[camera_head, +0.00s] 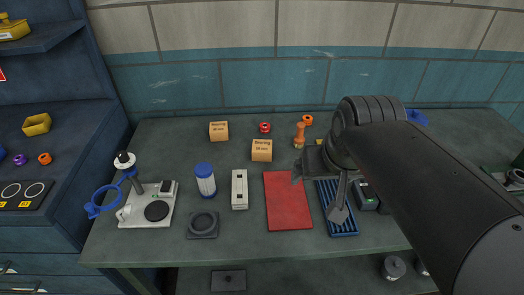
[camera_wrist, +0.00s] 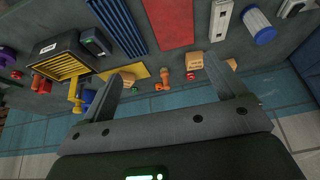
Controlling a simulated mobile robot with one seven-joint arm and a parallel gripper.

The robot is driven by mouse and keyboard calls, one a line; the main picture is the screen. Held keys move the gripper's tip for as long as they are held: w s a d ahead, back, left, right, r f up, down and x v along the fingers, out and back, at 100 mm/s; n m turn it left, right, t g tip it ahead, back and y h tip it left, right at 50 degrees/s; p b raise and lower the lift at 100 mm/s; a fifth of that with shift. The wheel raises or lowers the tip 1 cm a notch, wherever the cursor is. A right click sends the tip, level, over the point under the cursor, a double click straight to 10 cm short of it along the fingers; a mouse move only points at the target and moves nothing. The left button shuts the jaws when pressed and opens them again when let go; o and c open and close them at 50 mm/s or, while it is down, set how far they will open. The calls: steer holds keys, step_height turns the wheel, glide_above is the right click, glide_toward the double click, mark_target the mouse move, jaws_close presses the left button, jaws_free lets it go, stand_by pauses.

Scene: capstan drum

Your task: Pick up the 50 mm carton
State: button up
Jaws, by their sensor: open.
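Two small tan cartons with "Bearing" labels stand on the bench; their size figures are too small to read surely. The rear-left carton (camera_head: 218,131) stands farther back, and the front-right carton (camera_head: 262,150) stands behind the red mat. In the wrist view the front-right carton (camera_wrist: 194,61) shows near the right fingertip, and the other carton (camera_wrist: 232,64) is partly hidden behind that finger. My gripper (camera_head: 318,188) is open and empty, above the bench to the right of both cartons. In the wrist view, my gripper (camera_wrist: 165,68) has its two fingers wide apart.
The red mat (camera_head: 288,202) and blue slotted tray (camera_head: 337,212) lie under my gripper. An orange peg-like part (camera_head: 299,135) and a red ring (camera_head: 265,127) stand near the cartons. A blue-capped jar (camera_head: 205,181) and pale block (camera_head: 239,189) stand in front. A tiled wall closes the back.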

steer(key=w+a+r+g, duration=0.1)
steer(key=w+a, duration=0.1)
steer(key=w, duration=0.8)
steer(key=m+g, duration=0.1)
steer(key=g, duration=0.3)
glide_above(262, 145)
step_height(262, 145, down, 15)
steer(key=shift+r, duration=0.2)
step_height(262, 145, down, 5)
steer(key=shift+f, duration=0.2)
steer(key=shift+s+f, duration=0.1)
steer(key=shift+f, duration=2.7)
